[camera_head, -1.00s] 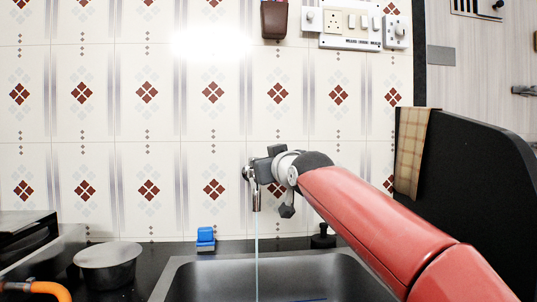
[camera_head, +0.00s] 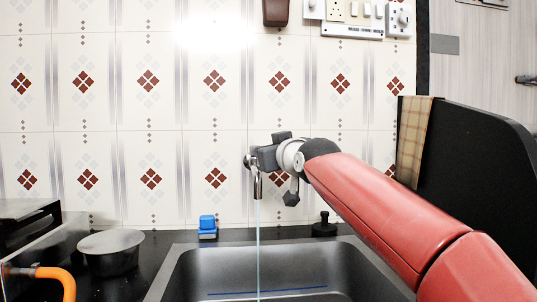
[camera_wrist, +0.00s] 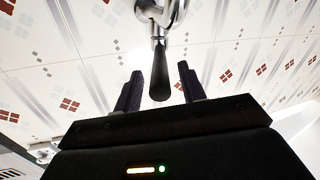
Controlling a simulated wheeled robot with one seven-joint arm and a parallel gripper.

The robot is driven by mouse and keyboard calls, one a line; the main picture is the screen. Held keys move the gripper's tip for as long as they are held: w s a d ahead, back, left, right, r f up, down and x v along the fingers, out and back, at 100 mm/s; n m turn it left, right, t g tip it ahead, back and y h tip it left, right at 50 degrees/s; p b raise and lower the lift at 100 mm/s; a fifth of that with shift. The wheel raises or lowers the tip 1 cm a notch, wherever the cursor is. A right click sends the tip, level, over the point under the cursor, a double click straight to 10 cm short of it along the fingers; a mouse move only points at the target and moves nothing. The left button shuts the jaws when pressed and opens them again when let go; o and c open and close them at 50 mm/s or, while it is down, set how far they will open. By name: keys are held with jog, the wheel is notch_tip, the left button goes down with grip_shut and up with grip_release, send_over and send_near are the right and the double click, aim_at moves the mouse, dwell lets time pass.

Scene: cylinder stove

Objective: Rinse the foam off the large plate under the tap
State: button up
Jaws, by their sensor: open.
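The chrome tap (camera_head: 258,186) stands out from the tiled wall, and a thin stream of water (camera_head: 258,240) runs from it into the sink (camera_head: 190,275). My gripper (camera_head: 266,157) is beside the tap at its upper part. In the wrist view my gripper (camera_wrist: 159,72) is open, with a dark tap lever (camera_wrist: 159,78) between its two fingers and apart from both. A thin blue line (camera_head: 268,291) crosses low in the sink; I cannot tell whether it belongs to the large plate. No foam is discernible.
A blue-topped item (camera_head: 207,226) and a black stopper-like item (camera_head: 324,226) stand behind the sink. A metal pot (camera_head: 110,252) and an orange hose (camera_head: 55,274) are at left. A black panel (camera_head: 470,170) with a checked cloth (camera_head: 413,140) rises at right.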

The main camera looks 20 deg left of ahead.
jog(key=b+v, duration=0.3)
jog(key=v, duration=0.3)
jog(key=shift+s, duration=0.2)
jog(key=shift+d+f, duration=0.1)
